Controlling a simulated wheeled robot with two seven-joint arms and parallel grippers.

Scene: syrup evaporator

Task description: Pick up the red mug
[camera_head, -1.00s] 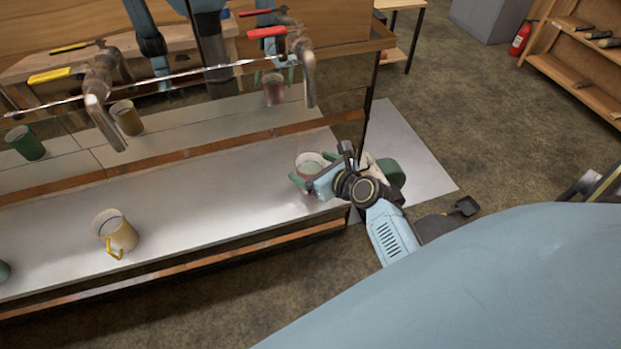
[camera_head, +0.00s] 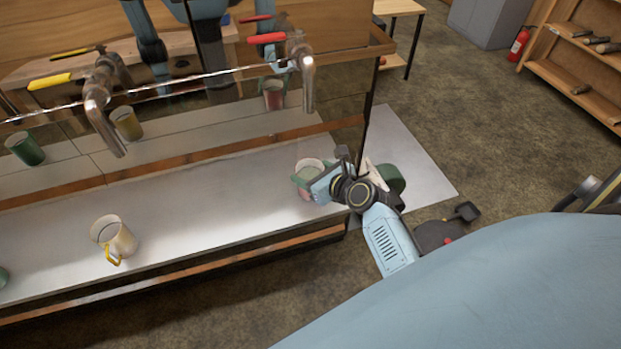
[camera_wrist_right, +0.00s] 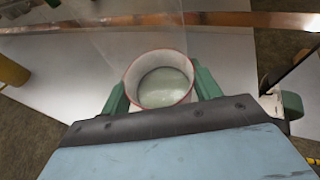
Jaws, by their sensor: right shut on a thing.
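The red mug (camera_head: 312,165) stands upright at the right end of the metal shelf, partly hidden by my right gripper in the head view. The right wrist view shows its round red rim and pale inside (camera_wrist_right: 163,86) from above. My right gripper (camera_head: 308,180) is shut on the red mug, with a green finger on each side of it; the fingers also show in the wrist view (camera_wrist_right: 162,92). I cannot tell whether the mug's base touches the shelf. My left gripper does not show directly.
A cream mug with a yellow handle (camera_head: 116,238) stands left on the shelf (camera_head: 210,215), and a green one (camera_head: 3,276) is cut off at the left edge. Taps with yellow (camera_head: 50,79) and red (camera_head: 268,38) handles hang above.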

